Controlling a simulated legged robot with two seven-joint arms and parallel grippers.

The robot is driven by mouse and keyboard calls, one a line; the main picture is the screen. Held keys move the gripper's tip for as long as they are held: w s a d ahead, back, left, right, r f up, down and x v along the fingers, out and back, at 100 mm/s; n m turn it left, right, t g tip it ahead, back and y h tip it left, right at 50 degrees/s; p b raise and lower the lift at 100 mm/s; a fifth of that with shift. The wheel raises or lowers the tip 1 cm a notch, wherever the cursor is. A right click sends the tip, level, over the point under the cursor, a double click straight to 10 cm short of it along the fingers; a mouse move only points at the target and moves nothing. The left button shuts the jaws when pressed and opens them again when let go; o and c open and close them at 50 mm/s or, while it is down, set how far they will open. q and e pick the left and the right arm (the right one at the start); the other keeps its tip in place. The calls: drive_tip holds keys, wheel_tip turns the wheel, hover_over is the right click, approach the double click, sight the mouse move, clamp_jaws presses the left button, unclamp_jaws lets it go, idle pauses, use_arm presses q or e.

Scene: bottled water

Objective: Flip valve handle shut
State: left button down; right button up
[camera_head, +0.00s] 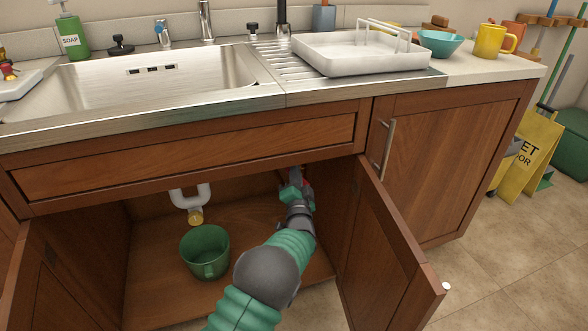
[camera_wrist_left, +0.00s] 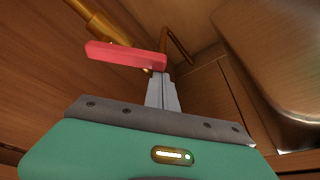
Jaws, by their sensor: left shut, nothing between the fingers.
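The red valve handle (camera_wrist_left: 125,55) is a flat bar in the left wrist view. It lies at an angle across a brass pipe (camera_wrist_left: 104,22) inside the cabinet. My left gripper (camera_wrist_left: 162,80) is shut, with its grey fingertips close by the handle's right end. I cannot tell whether they touch. In the head view my left gripper (camera_head: 297,178) is up under the counter at the right of the open cabinet. Only a small bit of red shows beside it there, and the gripper hides most of the valve. My right gripper is not in view.
A white drain pipe (camera_head: 190,197) with a brass end hangs above a green bucket (camera_head: 204,254) on the cabinet floor. The open right door (camera_head: 385,255) stands close to my arm's right. The sink (camera_head: 150,75) and counter are above.

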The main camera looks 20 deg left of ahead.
use_arm(q)
drive_tip(key=s+a+f+n+y+b, duration=0.2)
drive_tip(key=f+n, duration=0.4)
drive_tip(key=n, duration=0.4)
drive_tip(key=shift+s+a+f+y, duration=0.35)
drive_tip(key=shift+s+a+y, duration=0.1)
drive_tip(key=shift+a+y, duration=0.55)
drive_tip(key=shift+d+f, duration=0.1)
drive_tip(key=shift+f, duration=0.15)
